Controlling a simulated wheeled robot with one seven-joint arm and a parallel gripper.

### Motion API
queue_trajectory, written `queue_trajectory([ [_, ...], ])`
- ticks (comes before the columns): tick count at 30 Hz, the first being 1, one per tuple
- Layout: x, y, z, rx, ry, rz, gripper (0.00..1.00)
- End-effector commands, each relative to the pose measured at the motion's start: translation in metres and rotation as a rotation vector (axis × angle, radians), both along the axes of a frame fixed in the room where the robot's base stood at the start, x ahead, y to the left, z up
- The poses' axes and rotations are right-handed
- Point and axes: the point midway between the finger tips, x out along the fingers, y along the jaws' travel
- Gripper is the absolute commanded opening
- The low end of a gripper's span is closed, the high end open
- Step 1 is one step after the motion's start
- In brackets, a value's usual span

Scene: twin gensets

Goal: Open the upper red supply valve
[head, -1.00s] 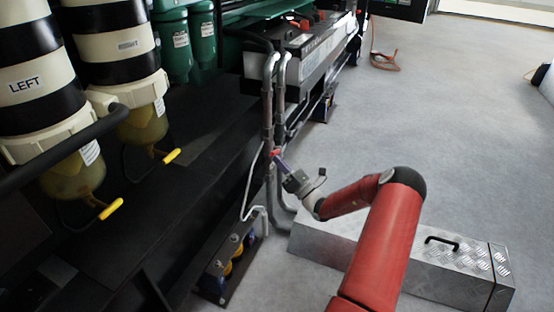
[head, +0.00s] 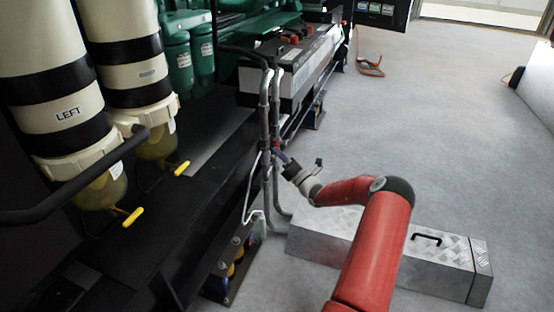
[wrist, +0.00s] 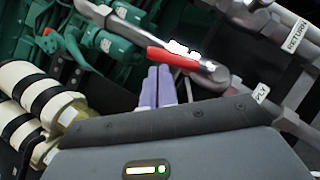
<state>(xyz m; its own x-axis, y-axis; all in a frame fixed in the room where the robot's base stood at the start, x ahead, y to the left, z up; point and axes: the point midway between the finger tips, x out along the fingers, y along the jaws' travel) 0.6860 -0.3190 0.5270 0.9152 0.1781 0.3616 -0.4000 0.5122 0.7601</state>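The red valve lever (wrist: 172,57) shows in the wrist view on a grey metal valve and pipe, its red grip reaching left from the pivot. My gripper (wrist: 158,76) has two pale purple fingers pointing up at the lever, side by side with only a thin line between them. The red grip crosses at their tips; I cannot tell whether they touch. In the head view my gripper (head: 281,156) is beside the upright grey pipes (head: 265,110), where the lever is too small to make out clearly.
A partly hidden supply label (wrist: 261,92) and a return label (wrist: 295,36) mark the pipes. Cream-and-black filters (head: 65,105) with yellow levers (head: 133,217) stand left. A metal tool box (head: 440,265) lies under my arm.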

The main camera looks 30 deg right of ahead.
Motion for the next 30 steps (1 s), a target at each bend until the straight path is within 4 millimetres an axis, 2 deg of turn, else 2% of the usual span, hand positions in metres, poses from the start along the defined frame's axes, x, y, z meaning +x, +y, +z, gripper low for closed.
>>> queue_trajectory([
  [9, 0.0042, -0.0044, 0.0061, -0.001, -0.002, 0.001, 0.00],
  [30, 0.0046, -0.0054, 0.0063, -0.001, -0.001, 0.001, 0.00],
])
